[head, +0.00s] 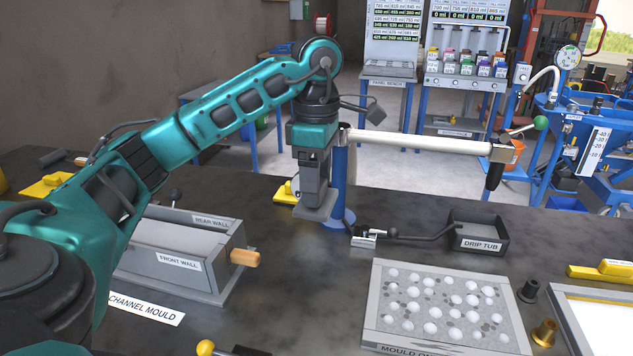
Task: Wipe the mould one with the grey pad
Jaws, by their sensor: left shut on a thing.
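Mould one (393,316) is a grey tray at the lower right, with white round domes and dark patches on its face. Its label is cut by the lower frame edge. My left gripper (315,204) points down over the middle of the bench, left of and behind mould one and well apart from it. It is shut on a grey block that looks like the grey pad (314,212); the fingertips are hard to make out against it. My right gripper is not in view.
A blue post (341,165) with a white boom (430,143) stands beside my left gripper. The drip tub (480,245) and a dark lever (415,237) lie behind mould one. The channel mould (165,262) is at left. Bare bench lies between the channel mould and mould one.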

